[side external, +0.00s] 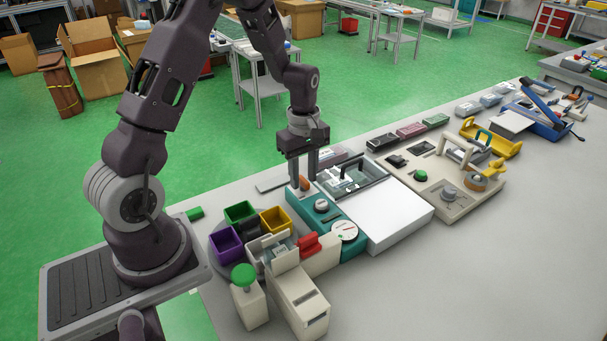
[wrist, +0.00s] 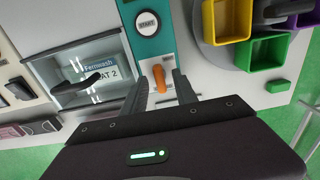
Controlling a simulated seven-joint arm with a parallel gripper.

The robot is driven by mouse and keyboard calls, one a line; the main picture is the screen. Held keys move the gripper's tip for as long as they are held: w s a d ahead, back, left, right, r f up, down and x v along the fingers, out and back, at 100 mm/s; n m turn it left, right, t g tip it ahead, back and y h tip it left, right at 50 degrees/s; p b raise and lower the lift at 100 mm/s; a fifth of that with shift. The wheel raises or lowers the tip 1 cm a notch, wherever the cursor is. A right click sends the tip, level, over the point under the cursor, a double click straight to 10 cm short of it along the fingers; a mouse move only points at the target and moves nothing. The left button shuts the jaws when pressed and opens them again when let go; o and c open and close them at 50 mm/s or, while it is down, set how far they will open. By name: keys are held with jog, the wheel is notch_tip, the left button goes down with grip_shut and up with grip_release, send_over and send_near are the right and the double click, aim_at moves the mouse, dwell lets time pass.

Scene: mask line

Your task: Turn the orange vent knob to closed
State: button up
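The orange vent knob (wrist: 159,77) shows in the wrist view as a small upright lever-like grip on a pale plate at the end of the teal panel (wrist: 155,45). In the side view the knob (side external: 304,184) sits just below my fingertips. My gripper (wrist: 160,85) is open, with one finger on each side of the knob. A gap shows between the knob and each finger, so they look apart from it. My gripper (side external: 303,180) points straight down in the side view. Any markings around the knob are too small to read.
A START button (wrist: 147,23) is on the teal panel. A glass-lidded box (wrist: 90,70) with a black handle stands close on one side. Coloured bins (wrist: 228,20) stand on the other side. A white box (side external: 395,215) lies beyond the teal panel.

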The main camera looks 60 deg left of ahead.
grip_shut()
jog(key=shift+m, duration=0.4)
jog(key=m, duration=1.3)
jog(key=shift+m, duration=2.2)
